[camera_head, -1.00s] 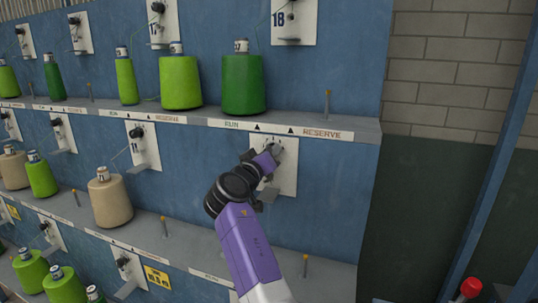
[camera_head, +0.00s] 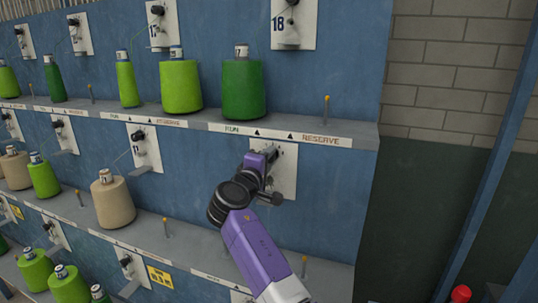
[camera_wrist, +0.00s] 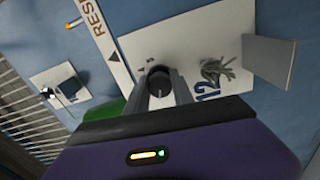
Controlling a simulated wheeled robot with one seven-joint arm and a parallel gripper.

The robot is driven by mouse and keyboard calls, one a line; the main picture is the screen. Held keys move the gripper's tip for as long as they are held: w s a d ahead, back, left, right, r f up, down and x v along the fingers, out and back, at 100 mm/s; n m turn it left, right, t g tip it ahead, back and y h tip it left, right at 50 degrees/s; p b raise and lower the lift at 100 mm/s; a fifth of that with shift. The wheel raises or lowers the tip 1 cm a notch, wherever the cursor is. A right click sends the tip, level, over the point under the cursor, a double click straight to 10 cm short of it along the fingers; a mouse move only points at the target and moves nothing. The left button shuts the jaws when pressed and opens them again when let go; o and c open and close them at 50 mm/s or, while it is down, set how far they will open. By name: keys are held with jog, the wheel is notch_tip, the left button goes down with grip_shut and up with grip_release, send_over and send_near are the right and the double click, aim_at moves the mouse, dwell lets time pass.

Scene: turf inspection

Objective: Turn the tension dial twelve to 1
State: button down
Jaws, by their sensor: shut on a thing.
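The tension dial twelve (camera_wrist: 159,82) is a dark round knob on a white plate (camera_wrist: 215,40) marked 12 in the wrist view. My gripper (camera_wrist: 162,88) is shut on the dial, with one finger on each side of it. In the head view the same white plate (camera_head: 288,175) is on the blue panel at the right end of the middle row. My gripper (camera_head: 268,154) reaches its upper part there and hides the dial and the number. The dial's setting cannot be read in either view.
A shelf with a RUN and RESERVE strip (camera_head: 320,140) is just above the plate, holding a dark green cone (camera_head: 243,90) and a thin peg (camera_head: 326,108). A grey bracket (camera_wrist: 268,60) juts out beside the plate. A tan cone (camera_head: 112,203) stands left of my arm.

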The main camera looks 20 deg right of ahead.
jog(key=shift+a+n+p, duration=0.1)
jog(key=shift+n+p, duration=0.4)
jog(key=shift+n, duration=0.5)
jog(key=c, duration=1.1)
grip_release()
jog(key=shift+s, duration=0.1)
jog(key=b+v, duration=0.1)
jog(key=v, duration=0.6)
jog(key=shift+s+a, duration=0.2)
